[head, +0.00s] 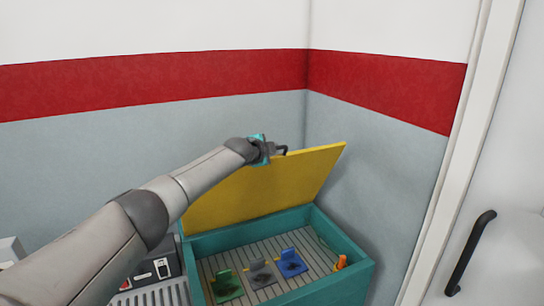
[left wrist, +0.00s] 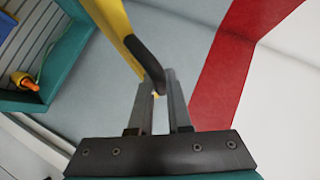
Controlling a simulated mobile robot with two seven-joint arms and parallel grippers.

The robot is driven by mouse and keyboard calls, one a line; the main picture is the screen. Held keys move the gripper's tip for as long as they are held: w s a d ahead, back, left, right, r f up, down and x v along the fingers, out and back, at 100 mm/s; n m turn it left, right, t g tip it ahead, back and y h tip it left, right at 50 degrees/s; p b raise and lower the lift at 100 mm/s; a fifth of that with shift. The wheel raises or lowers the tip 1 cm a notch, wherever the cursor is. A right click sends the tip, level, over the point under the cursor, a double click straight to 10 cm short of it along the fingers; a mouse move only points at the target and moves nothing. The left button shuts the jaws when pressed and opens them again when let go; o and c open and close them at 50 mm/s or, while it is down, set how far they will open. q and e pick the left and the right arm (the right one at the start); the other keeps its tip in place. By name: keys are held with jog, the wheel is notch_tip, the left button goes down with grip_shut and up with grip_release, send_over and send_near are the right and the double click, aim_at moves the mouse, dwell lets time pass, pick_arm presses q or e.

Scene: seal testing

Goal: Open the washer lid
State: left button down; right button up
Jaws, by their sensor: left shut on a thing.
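The washer is a teal box (head: 335,286) with a ribbed floor, standing against the wall corner. Its yellow lid (head: 265,190) stands raised and tilted up at the back of the box, so the inside is exposed. My left gripper (head: 272,150) is at the lid's upper edge, shut on the black lid handle (left wrist: 147,62). In the left wrist view the handle's end sits at the fingertips (left wrist: 160,85), and a strip of the yellow lid (left wrist: 110,22) shows beside it. My left arm hides part of the lid's left side. My right gripper is not in view.
Inside the box are a green piece (head: 227,286), a grey piece (head: 261,272), a blue piece (head: 291,262) and a small orange thing (head: 340,263). A dark device (head: 152,268) stands left of the box. A white door with a black handle (head: 470,252) is at right.

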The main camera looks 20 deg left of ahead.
pick_arm(q)
jog(key=shift+a, duration=0.15)
jog(key=c, duration=0.9)
grip_release()
jog(key=shift+w, duration=0.1)
jog(key=shift+o, duration=0.2)
jog(key=b+v, duration=0.1)
jog(key=v, duration=1.4)
jog(key=shift+r, duration=0.15)
